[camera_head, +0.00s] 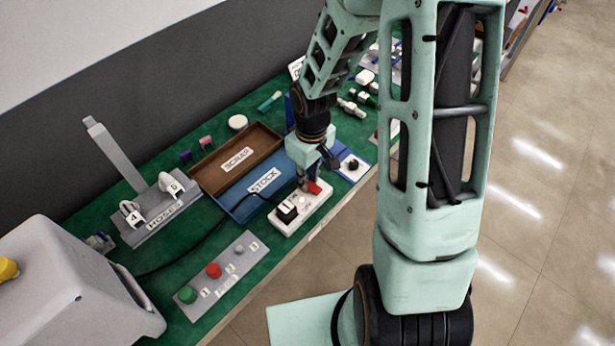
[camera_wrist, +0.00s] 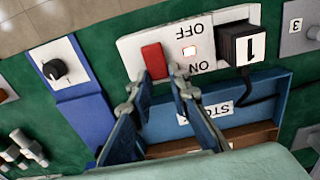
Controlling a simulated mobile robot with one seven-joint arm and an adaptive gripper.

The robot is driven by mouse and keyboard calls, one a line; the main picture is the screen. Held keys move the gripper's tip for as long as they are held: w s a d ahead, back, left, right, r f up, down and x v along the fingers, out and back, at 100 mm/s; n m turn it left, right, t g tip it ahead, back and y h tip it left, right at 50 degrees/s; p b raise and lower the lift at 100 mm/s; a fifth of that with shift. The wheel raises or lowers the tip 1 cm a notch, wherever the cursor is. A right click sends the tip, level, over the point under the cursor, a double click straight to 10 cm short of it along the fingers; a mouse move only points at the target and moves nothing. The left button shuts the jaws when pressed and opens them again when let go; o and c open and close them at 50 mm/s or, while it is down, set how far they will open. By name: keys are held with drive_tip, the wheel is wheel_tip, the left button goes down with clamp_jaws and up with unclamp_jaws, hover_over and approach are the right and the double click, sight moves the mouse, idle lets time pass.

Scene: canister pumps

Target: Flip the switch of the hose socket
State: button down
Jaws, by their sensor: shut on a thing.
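The hose socket is a white box (camera_head: 318,207) near the table's front edge, also seen in the wrist view (camera_wrist: 130,50). The red switch also shows in the head view (camera_head: 315,188). My gripper (camera_wrist: 161,77) points down at the socket, its fingertips on either side of the red switch, shut on it. The fingertips cover part of the switch's lower end, so its exact tilt is unclear.
Behind the socket lie a blue STOCK tray (camera_head: 229,197) and a brown SCRAP tray (camera_head: 206,163). A grey button panel (camera_head: 224,277) lies to the left, a blue-and-white knob panel (camera_head: 353,166) to the right. A grey HOSES stand (camera_head: 153,231) holds two plugs.

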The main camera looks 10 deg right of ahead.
sight(320, 190)
drive_tip(key=shift+s+d+r+t+y+p, duration=0.2)
drive_tip(key=shift+s+d+t+y+p, duration=0.1)
drive_tip(key=shift+t+y+p, duration=0.4)
drive_tip(key=shift+t, duration=0.4)
drive_tip(key=shift+a, duration=0.1)
drive_tip(key=c, duration=1.8)
unclamp_jaws()
drive_tip(key=v, duration=1.1)
drive_tip(key=shift+s+r, duration=0.15)
drive_tip(key=shift+r, duration=0.2)
